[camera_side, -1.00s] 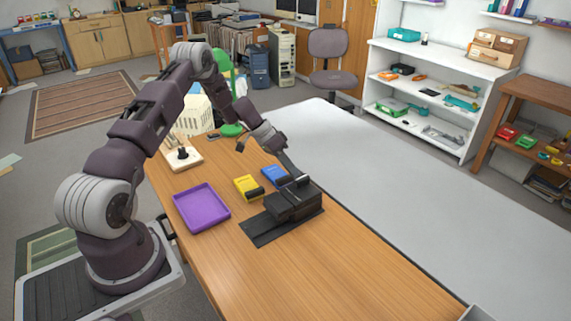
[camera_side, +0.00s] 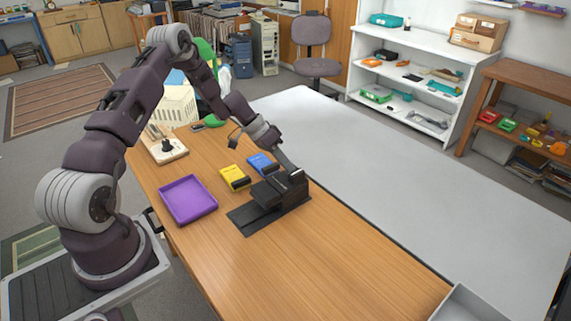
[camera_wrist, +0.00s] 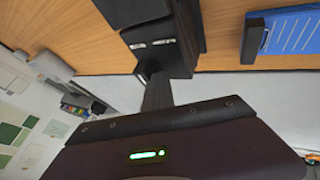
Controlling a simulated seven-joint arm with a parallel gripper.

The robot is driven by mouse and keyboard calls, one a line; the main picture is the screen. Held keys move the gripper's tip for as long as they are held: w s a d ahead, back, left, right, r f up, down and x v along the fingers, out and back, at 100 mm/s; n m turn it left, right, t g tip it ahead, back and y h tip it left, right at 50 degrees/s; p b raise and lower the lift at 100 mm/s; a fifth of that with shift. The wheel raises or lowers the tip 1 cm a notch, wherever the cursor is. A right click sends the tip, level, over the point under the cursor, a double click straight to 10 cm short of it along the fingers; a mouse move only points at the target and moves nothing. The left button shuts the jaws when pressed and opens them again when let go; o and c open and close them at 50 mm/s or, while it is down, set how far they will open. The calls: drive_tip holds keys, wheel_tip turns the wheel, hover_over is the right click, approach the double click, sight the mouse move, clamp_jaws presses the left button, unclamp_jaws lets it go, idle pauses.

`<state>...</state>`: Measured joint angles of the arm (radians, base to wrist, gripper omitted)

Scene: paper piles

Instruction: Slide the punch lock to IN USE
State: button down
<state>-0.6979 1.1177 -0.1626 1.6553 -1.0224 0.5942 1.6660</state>
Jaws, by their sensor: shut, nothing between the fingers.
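The black punch (camera_side: 268,199) stands on the wooden table with its flat base plate towards the purple tray. My gripper (camera_side: 292,169) is shut and empty, with its tip at the punch's far right end. Contact cannot be told for sure. In the wrist view the dark fingers (camera_wrist: 156,92) point at the black punch body (camera_wrist: 160,58), which carries two small pale marks side by side. The marks are too small to read, so the lock and its setting cannot be made out.
A blue item (camera_side: 262,164) and a yellow item (camera_side: 235,177) lie behind the punch. A purple tray (camera_side: 188,200) is to its left, and a wooden block with a black knob (camera_side: 164,148) is farther back. The table's front right is clear. A grey tray (camera_side: 476,303) shows at the bottom right.

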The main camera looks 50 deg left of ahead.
drive_tip(key=s+a+r, duration=0.3)
drive_tip(key=a+r, duration=0.5)
drive_tip(key=shift+s+a, duration=0.35)
drive_tip(key=shift+s, duration=0.05)
drive_tip(key=s+d+r+g+y, duration=0.15)
drive_tip(key=s+d+r, duration=0.25)
drive_tip(key=d+r, duration=0.55)
drive_tip(key=s+d+r+y, duration=0.2)
drive_tip(key=s+d+r, duration=0.2)
drive_tip(key=d+r, duration=0.55)
drive_tip(key=s+d+r+t+y, duration=0.1)
drive_tip(key=s+d, duration=0.2)
drive_tip(key=s, duration=0.8)
drive_tip(key=s+d+r+n+t+y, duration=0.1)
drive_tip(key=s+d, duration=0.3)
drive_tip(key=s, duration=0.7)
drive_tip(key=shift+d+r, duration=0.3)
drive_tip(key=shift+r, duration=0.25)
